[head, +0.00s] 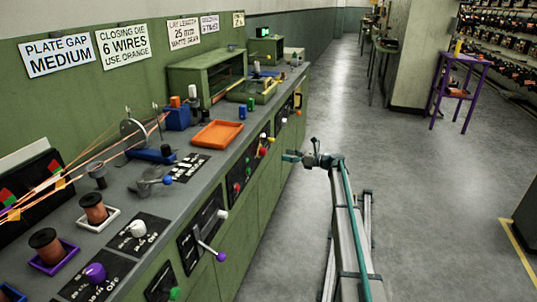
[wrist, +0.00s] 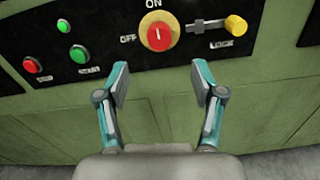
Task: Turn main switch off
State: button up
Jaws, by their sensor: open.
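The main switch is a round red knob (wrist: 158,38) on a yellow disc, on a black panel in the upper middle of the wrist view. "ON" is printed above it and "OFF" to its left. A pale mark on the knob points up toward ON. In the head view the switch (head: 262,151) is small, on the front of the green bench. My gripper (wrist: 160,78) is open and empty, its two fingers apart below the knob and not touching it. In the head view my gripper (head: 290,157) is just right of the bench front.
The bench top holds an orange tray (head: 217,134). A purple stand (head: 460,90) is far right; the aisle floor is clear.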

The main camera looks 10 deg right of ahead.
aim_at(266, 152)
jog(key=shift+m, duration=0.3)
jog(key=b+x, duration=0.1)
jog(key=x, duration=1)
jog(key=shift+s+f, duration=0.1)
jog(key=c, duration=1.1)
jog(key=shift+c, duration=0.2)
